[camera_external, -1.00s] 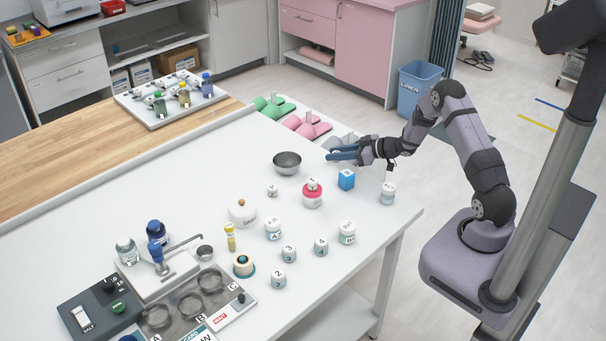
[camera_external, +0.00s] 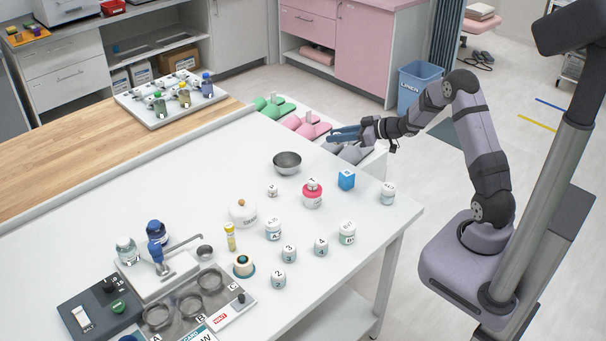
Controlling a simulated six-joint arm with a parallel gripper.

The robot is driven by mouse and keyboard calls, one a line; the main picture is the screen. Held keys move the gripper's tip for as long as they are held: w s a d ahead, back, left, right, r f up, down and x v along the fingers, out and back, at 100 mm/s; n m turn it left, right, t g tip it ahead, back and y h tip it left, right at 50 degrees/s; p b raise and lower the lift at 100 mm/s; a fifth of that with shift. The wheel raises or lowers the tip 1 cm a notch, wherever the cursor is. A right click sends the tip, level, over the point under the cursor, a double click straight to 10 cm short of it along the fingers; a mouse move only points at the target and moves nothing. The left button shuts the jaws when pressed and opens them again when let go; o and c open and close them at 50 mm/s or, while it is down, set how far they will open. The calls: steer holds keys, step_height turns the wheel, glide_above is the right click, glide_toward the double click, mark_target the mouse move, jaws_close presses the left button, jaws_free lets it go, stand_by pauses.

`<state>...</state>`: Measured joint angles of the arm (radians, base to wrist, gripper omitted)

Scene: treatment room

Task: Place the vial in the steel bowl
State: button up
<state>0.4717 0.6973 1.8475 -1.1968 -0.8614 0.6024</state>
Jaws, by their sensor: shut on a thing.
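The steel bowl (camera_external: 287,163) stands on the white table towards its far edge, and its visible inside looks empty.
Several lidded jars fill the middle front. A metal tray with dishes (camera_external: 190,303) lies front left.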

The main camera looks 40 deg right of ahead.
steer(key=shift+a, duration=0.4)
steer(key=w+a+r+n+g+y+b, duration=0.1)
steer(key=w+a+r+n+y, duration=0.15)
steer(key=a, duration=0.85)
steer(key=shift+m+t+h, duration=0.3)
steer(key=shift+m+h, duration=0.55)
steer(key=shift+w+d+r, duration=0.25)
steer(key=shift+w+r, duration=0.65)
steer(key=shift+w, duration=0.25)
steer(key=shift+w+d+r, duration=0.2)
steer(key=shift+w+r, duration=0.65)
steer(key=shift+w, duration=0.25)
steer(key=shift+f, duration=0.1)
steer(key=shift+f, duration=4.9)
steer(key=shift+f+b, duration=0.55)
